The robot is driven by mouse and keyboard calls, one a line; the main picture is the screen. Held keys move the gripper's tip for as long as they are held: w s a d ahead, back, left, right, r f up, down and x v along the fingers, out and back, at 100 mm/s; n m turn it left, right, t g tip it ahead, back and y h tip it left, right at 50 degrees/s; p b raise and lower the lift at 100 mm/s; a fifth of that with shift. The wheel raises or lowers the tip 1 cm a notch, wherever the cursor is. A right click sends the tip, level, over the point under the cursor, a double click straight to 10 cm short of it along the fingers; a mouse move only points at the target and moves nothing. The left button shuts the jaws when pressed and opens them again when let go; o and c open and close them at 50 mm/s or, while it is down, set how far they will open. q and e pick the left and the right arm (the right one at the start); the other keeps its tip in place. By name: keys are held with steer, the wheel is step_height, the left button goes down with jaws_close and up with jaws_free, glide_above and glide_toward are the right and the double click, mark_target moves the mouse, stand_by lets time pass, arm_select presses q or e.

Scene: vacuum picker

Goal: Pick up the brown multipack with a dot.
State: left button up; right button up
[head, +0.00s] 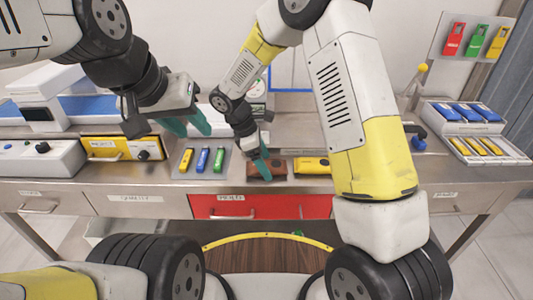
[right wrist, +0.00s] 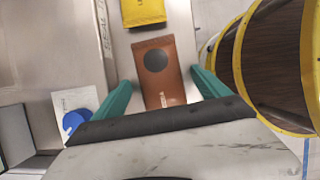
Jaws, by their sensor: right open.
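The brown multipack (head: 277,169) lies flat on a tray on the workbench, partly hidden by my right gripper in the head view. In the right wrist view the brown multipack (right wrist: 158,88) shows a dark round dot on its upper face. My right gripper (head: 261,163) is open above it. Its teal fingers stand on either side of the pack's near end, and I cannot tell how high they are above it. My left gripper (head: 187,124) is open and empty over the left part of the bench.
A yellow pack (head: 311,165) lies beside the brown one; it also shows in the right wrist view (right wrist: 143,12). A tray (head: 178,173) with yellow, blue and green items is to the left. A bin (head: 427,112) of blue and yellow packs stands at the right.

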steer(key=c, duration=1.6)
